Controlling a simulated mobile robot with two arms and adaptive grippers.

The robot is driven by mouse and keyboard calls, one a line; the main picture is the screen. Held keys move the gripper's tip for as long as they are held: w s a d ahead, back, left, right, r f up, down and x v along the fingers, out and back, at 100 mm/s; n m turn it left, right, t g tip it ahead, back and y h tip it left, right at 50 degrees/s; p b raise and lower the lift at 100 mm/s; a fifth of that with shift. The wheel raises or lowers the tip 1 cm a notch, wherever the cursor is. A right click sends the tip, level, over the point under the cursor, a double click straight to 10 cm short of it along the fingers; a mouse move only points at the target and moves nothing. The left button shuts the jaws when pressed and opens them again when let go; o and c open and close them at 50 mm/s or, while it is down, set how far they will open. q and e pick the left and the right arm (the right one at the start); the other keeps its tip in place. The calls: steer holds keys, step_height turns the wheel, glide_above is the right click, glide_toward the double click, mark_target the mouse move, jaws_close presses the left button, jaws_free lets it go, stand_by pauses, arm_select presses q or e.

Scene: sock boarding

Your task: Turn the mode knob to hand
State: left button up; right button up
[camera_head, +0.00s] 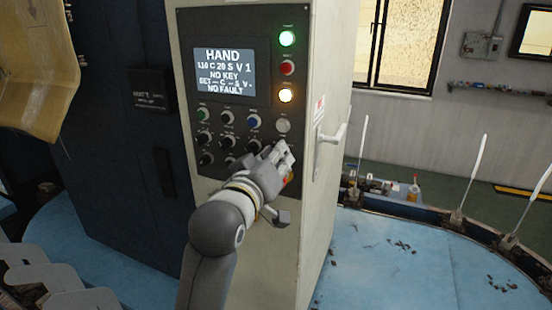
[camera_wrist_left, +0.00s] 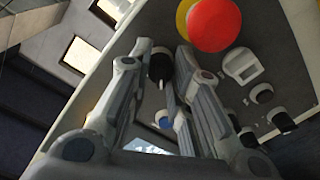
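The control panel (camera_head: 225,170) is on the front of a light grey cabinet. Its display (camera_head: 225,70) reads "HAND", with "NO KEY" and "NO FAULT" below. My left gripper (camera_head: 283,155) is at the panel's lower right and covers controls there. In the left wrist view, its two fingers (camera_wrist_left: 163,60) stand apart on either side of a black knob (camera_wrist_left: 160,68). I cannot tell whether they touch it, and its label is not readable. A red mushroom button (camera_wrist_left: 214,24) on a yellow base sits beside the fingers. My right gripper is not in view.
Several small knobs and buttons, including a blue one (camera_head: 252,121), sit close to my gripper. Green (camera_head: 287,38) and amber (camera_head: 286,95) lamps are lit above. A white handle (camera_head: 333,135) sticks out from the cabinet's side. The blue platform (camera_head: 390,260) is at right.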

arm_select(q)
steer(key=o, duration=0.4)
steer(key=shift+f, duration=0.1)
steer(key=shift+o, duration=0.2)
steer(key=v, duration=1.2)
steer(key=shift+d, duration=0.1)
